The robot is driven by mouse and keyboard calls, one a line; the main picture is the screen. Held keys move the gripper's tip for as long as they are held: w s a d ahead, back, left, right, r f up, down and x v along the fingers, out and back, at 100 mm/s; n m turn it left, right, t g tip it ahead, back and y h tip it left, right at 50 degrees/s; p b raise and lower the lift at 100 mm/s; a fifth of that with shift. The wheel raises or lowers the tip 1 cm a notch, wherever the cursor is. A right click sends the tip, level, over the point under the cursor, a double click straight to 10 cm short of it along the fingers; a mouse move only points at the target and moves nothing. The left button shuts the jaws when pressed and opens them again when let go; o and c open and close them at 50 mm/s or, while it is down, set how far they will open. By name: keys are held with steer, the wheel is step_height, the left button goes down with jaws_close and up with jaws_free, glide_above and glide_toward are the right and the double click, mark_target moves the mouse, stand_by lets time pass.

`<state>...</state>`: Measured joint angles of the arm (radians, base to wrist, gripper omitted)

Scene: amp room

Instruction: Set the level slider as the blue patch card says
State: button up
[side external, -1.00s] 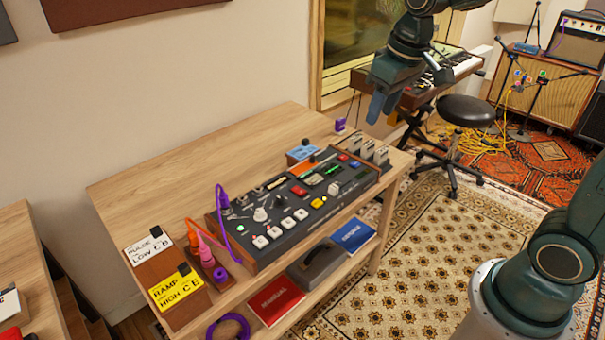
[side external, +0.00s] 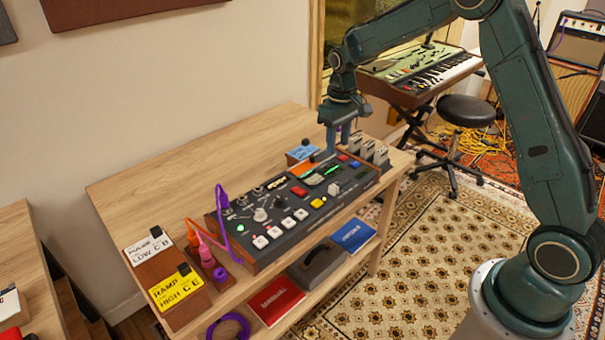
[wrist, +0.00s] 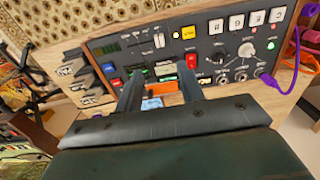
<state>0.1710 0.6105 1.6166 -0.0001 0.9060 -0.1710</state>
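The dark synth panel (side external: 268,232) lies on the wooden table. A white slider cap (side external: 333,189) stands near its right end; slider slots (wrist: 158,40) show in the wrist view, their labels too small to read. The blue patch card (side external: 300,153) stands behind the panel; in the wrist view (wrist: 152,103) it lies between my fingers' lines of sight, its writing unreadable. My gripper (side external: 331,147) is above the panel's rear edge, right of the blue card. In the wrist view my gripper (wrist: 160,73) has its fingers apart with nothing held.
A purple cable (side external: 228,222) arches over the panel's left end. A white card (side external: 148,247) and a yellow card (side external: 177,287) rest on a wooden stand at front left. Several metal-topped blocks (side external: 367,150) stand right of the panel. The table's back left is clear.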

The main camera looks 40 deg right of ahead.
mark_target(334, 186)
steer(key=shift+w+d+f, duration=0.15)
steer(key=shift+w+f, duration=0.05)
steer(key=shift+f, duration=0.2)
steer(key=shift+f, duration=0.15)
step_height(334, 186, down, 14)
steer(key=shift+r, duration=0.25)
stand_by(0.3)
jaws_close()
